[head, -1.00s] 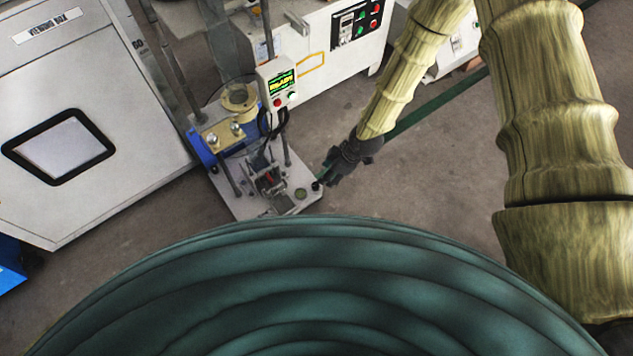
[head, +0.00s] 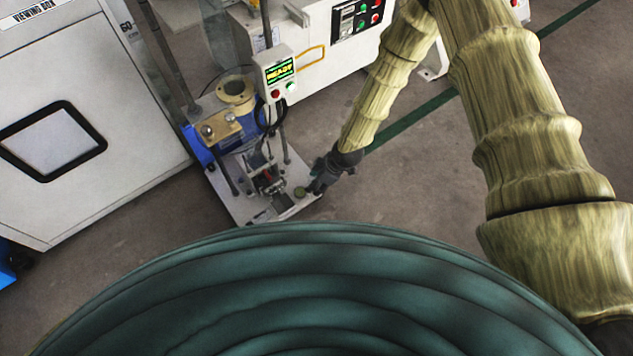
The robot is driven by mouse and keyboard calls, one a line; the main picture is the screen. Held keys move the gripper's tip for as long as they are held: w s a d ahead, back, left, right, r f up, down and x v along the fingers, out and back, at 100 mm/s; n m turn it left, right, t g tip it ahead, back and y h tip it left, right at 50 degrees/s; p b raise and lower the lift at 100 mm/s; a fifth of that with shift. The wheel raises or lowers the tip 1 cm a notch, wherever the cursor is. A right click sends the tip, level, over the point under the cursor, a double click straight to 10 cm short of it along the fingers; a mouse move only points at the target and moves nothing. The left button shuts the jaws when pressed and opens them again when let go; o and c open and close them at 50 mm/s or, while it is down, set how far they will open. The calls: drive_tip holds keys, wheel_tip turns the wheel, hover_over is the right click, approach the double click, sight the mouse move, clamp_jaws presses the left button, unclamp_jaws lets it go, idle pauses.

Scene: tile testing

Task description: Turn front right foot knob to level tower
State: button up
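The tower stands on the floor on a pale base plate (head: 237,204), with a control box (head: 274,73) whose green display reads READY. A blue body with a brass-coloured ring (head: 236,89) sits behind it. A small round greenish disc, perhaps a bubble level (head: 300,192), lies near the plate's right corner. My dark gripper (head: 315,184) is at that right corner, beside the disc. The foot knob there cannot be made out and appears hidden by my gripper. The fingers are too small and dark to show whether they are open, or whether they touch anything.
A white viewing box (head: 145,135) with a dark-framed window stands close on the left. A white machine (head: 310,75) with a button panel (head: 357,20) stands behind the tower. The grey floor (head: 420,170) to the right is clear, crossed by a green line.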

clamp_jaws()
drive_tip(key=shift+s+r+m+p, duration=0.1)
drive_tip(key=shift+r+m+p, duration=0.15)
drive_tip(key=shift+p, duration=0.45)
drive_tip(key=shift+s+m+t+p, duration=0.1)
drive_tip(key=shift+m+t+p, duration=0.2)
drive_tip(key=shift+m+p, duration=0.45)
drive_tip(key=c, duration=1)
unclamp_jaws()
drive_tip(key=m+p, duration=0.2)
drive_tip(key=shift+t+h+p, duration=0.3)
drive_tip(key=shift+t+h, duration=0.1)
drive_tip(key=shift+f+m+p, duration=0.25)
drive_tip(key=shift+m+p, duration=0.3)
drive_tip(key=shift+m, duration=0.25)
clamp_jaws()
drive_tip(key=o, duration=1)
unclamp_jaws()
